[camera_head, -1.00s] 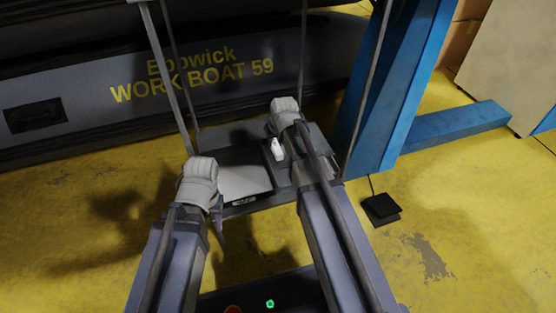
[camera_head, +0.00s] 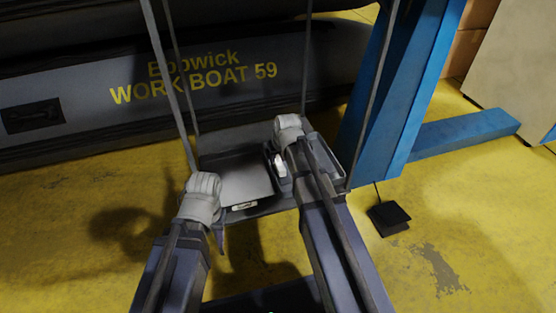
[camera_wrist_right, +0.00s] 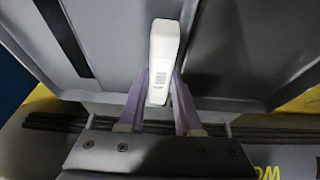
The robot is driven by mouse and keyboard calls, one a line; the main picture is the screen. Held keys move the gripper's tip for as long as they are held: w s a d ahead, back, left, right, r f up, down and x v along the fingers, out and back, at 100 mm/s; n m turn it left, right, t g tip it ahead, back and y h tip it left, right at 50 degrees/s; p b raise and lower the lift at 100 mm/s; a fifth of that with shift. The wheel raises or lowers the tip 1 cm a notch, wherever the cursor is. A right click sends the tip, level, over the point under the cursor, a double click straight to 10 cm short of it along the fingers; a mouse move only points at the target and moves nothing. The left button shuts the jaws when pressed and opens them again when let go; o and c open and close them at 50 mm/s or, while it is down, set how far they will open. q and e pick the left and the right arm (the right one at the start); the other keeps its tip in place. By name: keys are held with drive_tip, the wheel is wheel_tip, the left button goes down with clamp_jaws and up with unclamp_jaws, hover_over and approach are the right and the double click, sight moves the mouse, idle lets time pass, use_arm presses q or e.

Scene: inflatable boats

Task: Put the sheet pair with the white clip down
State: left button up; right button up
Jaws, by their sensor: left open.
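A white clip (camera_head: 279,165) shows beside my right wrist in the head view. In the right wrist view the white clip (camera_wrist_right: 162,60) stands between the two fingers of my right gripper (camera_wrist_right: 161,88), which close in on its sides. The sheets under the clip are mostly hidden by my right arm in the head view, so I cannot tell whether they touch the platform. A flat grey sheet-like surface (camera_head: 246,178) lies left of the clip on the hanging platform. My left gripper (camera_head: 217,232) is open and empty at the platform's front left corner.
The platform (camera_head: 270,206) hangs on thin rods, with a small pale piece (camera_head: 244,206) at its front edge. A grey inflatable boat (camera_head: 80,100) lies behind. A blue post (camera_head: 400,100) stands at right. A black pedal (camera_head: 389,216) lies on the yellow floor.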

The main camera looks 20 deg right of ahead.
drive_tip(key=o, duration=0.4)
drive_tip(key=shift+o, duration=0.2)
drive_tip(key=shift+r, duration=0.1)
drive_tip(key=p+v, duration=1.1)
drive_tip(key=v, duration=0.1)
drive_tip(key=s+a+f+n+g, duration=0.1)
drive_tip(key=s+a+g, duration=0.1)
drive_tip(key=s+a, duration=0.4)
drive_tip(key=s+a+n+g+h, duration=0.1)
drive_tip(key=s+a+n+g, duration=0.1)
drive_tip(key=s+a, duration=0.5)
drive_tip(key=s, duration=0.6)
drive_tip(key=shift+s+a+f+g, duration=0.15)
drive_tip(key=shift+f+g, duration=0.2)
drive_tip(key=shift+g, duration=0.05)
